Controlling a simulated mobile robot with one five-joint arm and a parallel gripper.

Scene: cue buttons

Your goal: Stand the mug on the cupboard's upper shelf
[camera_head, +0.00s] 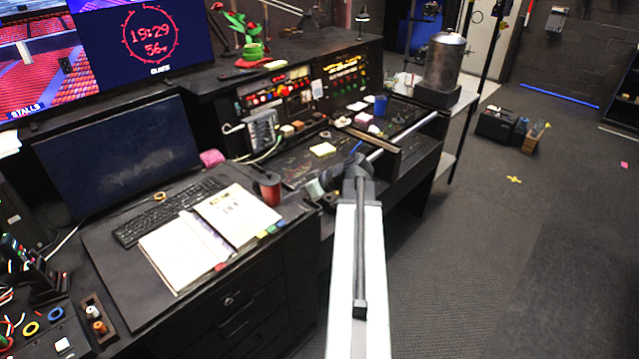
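A small blue cup-like object (380,105) stands on the far right part of the desk; I cannot tell whether it is the mug. A dark red cylinder (270,190) stands beside the open book, and it is also unclear what it is. I make out no cupboard with an upper shelf. My white arm column rises from the bottom centre to a dark grey end (357,178) in front of the desk. My gripper's fingers do not show clearly there, and I see nothing certainly held.
The black desk carries an open book (205,230), a keyboard (170,211), a dark monitor (118,155) and a control panel (290,90). A metal cylinder (444,62) stands at the back. Black cases (500,125) sit on the floor, which is otherwise mostly clear at right.

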